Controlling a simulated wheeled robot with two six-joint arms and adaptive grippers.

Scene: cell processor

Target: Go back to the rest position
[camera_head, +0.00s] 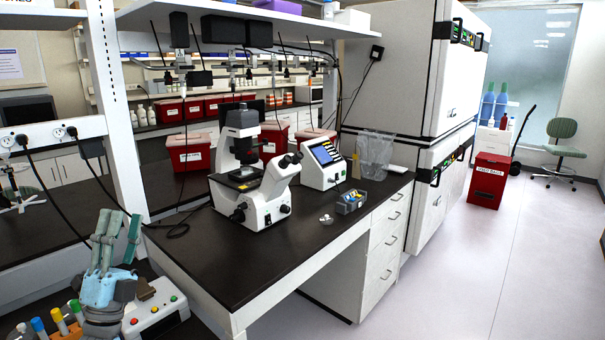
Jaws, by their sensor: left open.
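My left gripper (117,228) is at the lower left with its teal fingers pointing up. It is open, and I see nothing between the fingers. It is in front of a white device (163,309) with red and green buttons, and it hides part of that device. Whether it touches the device I cannot tell. My right gripper does not show.
Several coloured-cap tubes (59,321) stand left of the device. A microscope (262,205), a screen unit (323,165) and a small grey box (351,203) stand on the dark bench (222,268). A red bin (488,181) stands on the right floor, with open floor (480,285) before it.

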